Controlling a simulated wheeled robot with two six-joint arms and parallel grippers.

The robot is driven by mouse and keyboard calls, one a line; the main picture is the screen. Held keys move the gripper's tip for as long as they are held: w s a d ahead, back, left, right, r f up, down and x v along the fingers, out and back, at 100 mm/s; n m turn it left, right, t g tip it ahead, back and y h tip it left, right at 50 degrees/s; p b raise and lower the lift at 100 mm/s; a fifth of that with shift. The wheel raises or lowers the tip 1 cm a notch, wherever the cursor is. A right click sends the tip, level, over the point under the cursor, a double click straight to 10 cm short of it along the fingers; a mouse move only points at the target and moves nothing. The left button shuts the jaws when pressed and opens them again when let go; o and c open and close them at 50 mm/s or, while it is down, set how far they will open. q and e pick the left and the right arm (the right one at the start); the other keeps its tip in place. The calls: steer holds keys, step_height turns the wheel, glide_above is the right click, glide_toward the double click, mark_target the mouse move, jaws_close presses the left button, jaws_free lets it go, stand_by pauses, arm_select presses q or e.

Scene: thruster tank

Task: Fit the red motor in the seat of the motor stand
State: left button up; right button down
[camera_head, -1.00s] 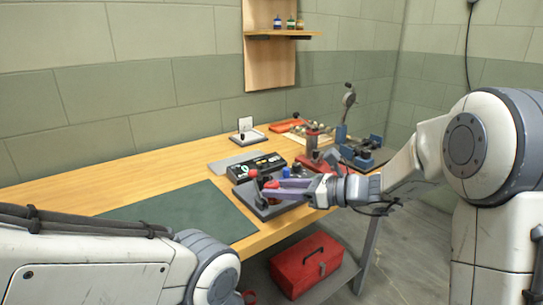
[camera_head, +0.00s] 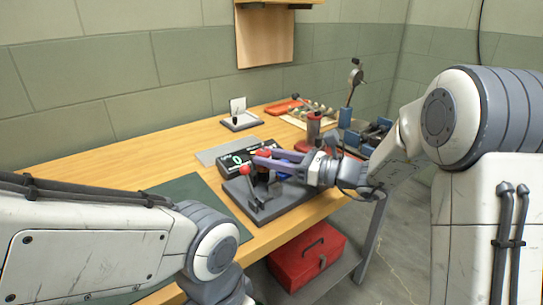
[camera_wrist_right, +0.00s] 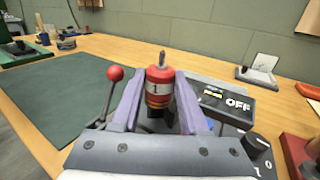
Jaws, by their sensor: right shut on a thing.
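The red motor (camera_wrist_right: 158,90), with a pale numbered label and a thin shaft pointing up, stands upright between the two purple fingers of my right gripper (camera_wrist_right: 157,92). The gripper is shut on it. In the head view the motor (camera_head: 263,154) shows at the tips of my right gripper (camera_head: 262,160). The motor stand (camera_head: 262,208) is a dark grey base with a red-knobbed lever (camera_head: 246,171); the motor is over or at it. Its seat is hidden by the motor and fingers, so I cannot tell whether they touch. My left gripper is out of view.
A black display box (camera_head: 234,161) lies just behind the stand and reads OFF in the wrist view (camera_wrist_right: 225,100). A green mat (camera_head: 190,190) lies left. A small white-card holder (camera_head: 240,121) stands farther back. A red toolbox (camera_head: 308,255) sits below the table.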

mark_target(256, 174)
steer(key=shift+f+b, duration=1.75)
steer(key=shift+f, duration=0.65)
steer(key=shift+s+f, duration=0.1)
steer(key=shift+f, duration=0.2)
